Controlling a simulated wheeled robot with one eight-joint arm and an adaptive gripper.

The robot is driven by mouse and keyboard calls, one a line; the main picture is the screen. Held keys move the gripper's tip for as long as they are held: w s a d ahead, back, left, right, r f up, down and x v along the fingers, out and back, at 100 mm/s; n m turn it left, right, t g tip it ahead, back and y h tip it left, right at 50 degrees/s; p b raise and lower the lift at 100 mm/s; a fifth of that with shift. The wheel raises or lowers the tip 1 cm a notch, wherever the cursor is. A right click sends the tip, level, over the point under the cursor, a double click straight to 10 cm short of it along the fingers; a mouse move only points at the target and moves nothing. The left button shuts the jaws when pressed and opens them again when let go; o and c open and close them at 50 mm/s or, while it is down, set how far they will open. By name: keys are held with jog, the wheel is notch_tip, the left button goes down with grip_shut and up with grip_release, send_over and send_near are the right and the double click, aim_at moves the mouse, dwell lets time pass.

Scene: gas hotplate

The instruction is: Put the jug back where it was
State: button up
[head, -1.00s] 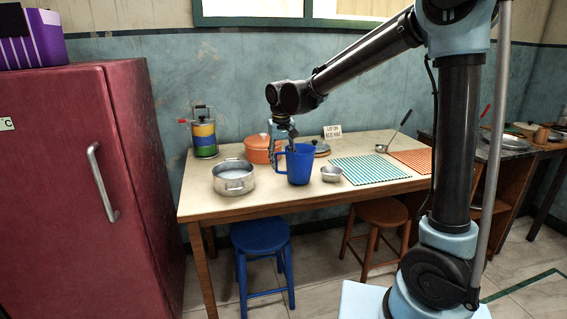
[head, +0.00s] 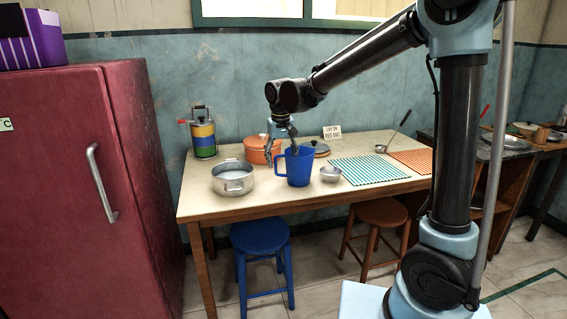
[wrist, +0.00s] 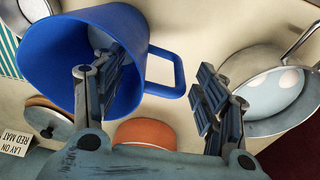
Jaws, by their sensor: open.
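The blue jug (head: 300,169) stands upright on the table, between the steel pot and a small metal cup. In the wrist view the jug (wrist: 62,50) shows its open mouth, with its handle (wrist: 179,75) pointing toward the picture's right. My gripper (head: 281,147) is at the jug's handle side, near its rim. In the wrist view my gripper (wrist: 155,78) has its fingers spread apart. One finger overlaps the jug's mouth, the other is beyond the handle, and the handle lies between them. I cannot tell whether either finger touches the jug.
A steel pot (head: 233,179) with whitish contents stands left of the jug. A small metal cup (head: 330,174) is close on its right. Behind are an orange pot (head: 258,149), a lid (head: 320,149) and a "LAY ON RED MAT" sign (head: 332,132). Teal (head: 368,170) and orange-red (head: 414,160) mats lie right.

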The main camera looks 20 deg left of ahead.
notch_tip(320, 180, up, 10)
jog(key=s, duration=0.1)
jog(key=shift+s+d+r, duration=0.15)
jog(key=shift+r, duration=0.1)
jog(key=s+d+f+m, duration=0.1)
jog(key=d+f, duration=0.1)
jog(key=d, duration=1.2)
jog(key=s+d+f+m, duration=0.2)
jog(key=d, duration=1.2)
jog(key=s+d+f+m, duration=0.3)
jog(key=s+d+f, duration=1.2)
jog(key=d, duration=0.3)
jog(key=shift+d+f+t, duration=0.15)
jog(key=shift+f+t, duration=0.2)
jog(key=shift+t, duration=0.05)
jog(key=shift+s, duration=0.1)
jog(key=shift+w+f, duration=0.2)
jog(key=shift+w, duration=0.2)
